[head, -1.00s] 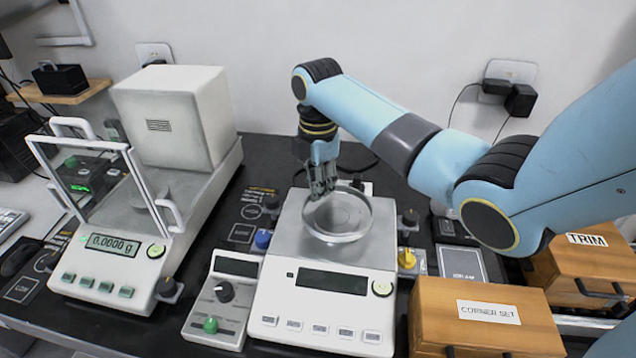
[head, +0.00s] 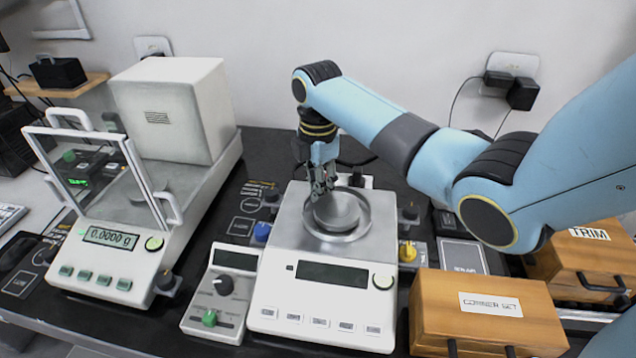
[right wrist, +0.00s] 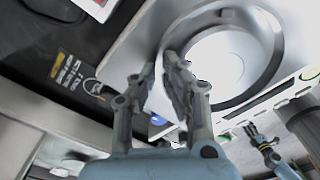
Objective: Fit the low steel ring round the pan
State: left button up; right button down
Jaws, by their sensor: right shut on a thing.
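The low steel ring (head: 367,218) is around the pan (head: 338,212) on the front balance, with a gap between them. I cannot tell whether the ring rests on the balance top. My right gripper (head: 319,192) is shut on the ring's wall at its far left side. In the right wrist view, the fingertips (right wrist: 176,66) are at the ring's edge (right wrist: 248,96), and the bright pan (right wrist: 214,64) shows inside it. What looks like my left gripper (right wrist: 260,140) is small at the lower right of that view, away from the ring; its jaws are unclear.
The front balance (head: 322,305) stands between a small control box (head: 218,300) and a wooden box (head: 490,310). A larger balance with an open glass door (head: 85,165) is at left. Knobs (head: 407,252) flank the front balance closely.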

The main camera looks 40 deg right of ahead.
jog(key=shift+f, duration=0.15)
jog(key=c, duration=1.4)
grip_release()
jog(key=shift+w+r, duration=0.1)
jog(key=shift+r, duration=3.95)
